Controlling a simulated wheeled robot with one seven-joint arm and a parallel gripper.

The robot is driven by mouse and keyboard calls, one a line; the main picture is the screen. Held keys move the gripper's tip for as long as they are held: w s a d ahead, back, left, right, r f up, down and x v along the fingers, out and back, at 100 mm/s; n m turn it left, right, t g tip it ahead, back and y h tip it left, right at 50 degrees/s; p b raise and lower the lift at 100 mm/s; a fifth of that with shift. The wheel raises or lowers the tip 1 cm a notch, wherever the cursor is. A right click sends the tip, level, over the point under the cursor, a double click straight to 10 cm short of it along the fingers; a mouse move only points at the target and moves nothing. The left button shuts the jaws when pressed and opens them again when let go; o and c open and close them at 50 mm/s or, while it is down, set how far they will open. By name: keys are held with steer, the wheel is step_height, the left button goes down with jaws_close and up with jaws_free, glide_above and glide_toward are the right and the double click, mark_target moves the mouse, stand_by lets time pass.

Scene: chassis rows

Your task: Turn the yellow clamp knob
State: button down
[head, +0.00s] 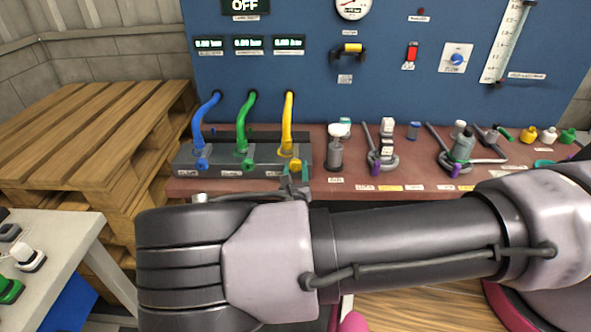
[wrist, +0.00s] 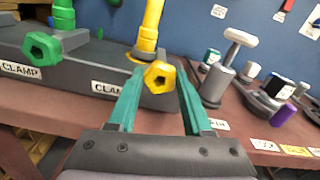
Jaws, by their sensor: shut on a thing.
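The yellow clamp knob (head: 295,164) sits on the front of the grey clamp block (head: 222,172), at its right end below the yellow hose (head: 287,120). In the wrist view the knob (wrist: 160,75) is a yellow lobed piece in the upper middle. My gripper (wrist: 161,78) has its two teal fingers on either side of the knob, shut on it. In the head view the gripper (head: 294,183) shows only in part, behind my arm. The exact finger contact is hard to see.
A green knob (head: 249,165) and a blue knob (head: 202,163) sit left along the same block. A grey plunger-like fixture (head: 335,152) stands close to the right, with several other fittings beyond it. A blue panel (head: 300,75) rises behind.

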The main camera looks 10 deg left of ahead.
steer(key=m, duration=2.2)
steer(key=shift+m, duration=0.3)
steer(key=m, duration=0.3)
steer(key=shift+s+m, duration=0.1)
steer(key=shift+m, duration=2.1)
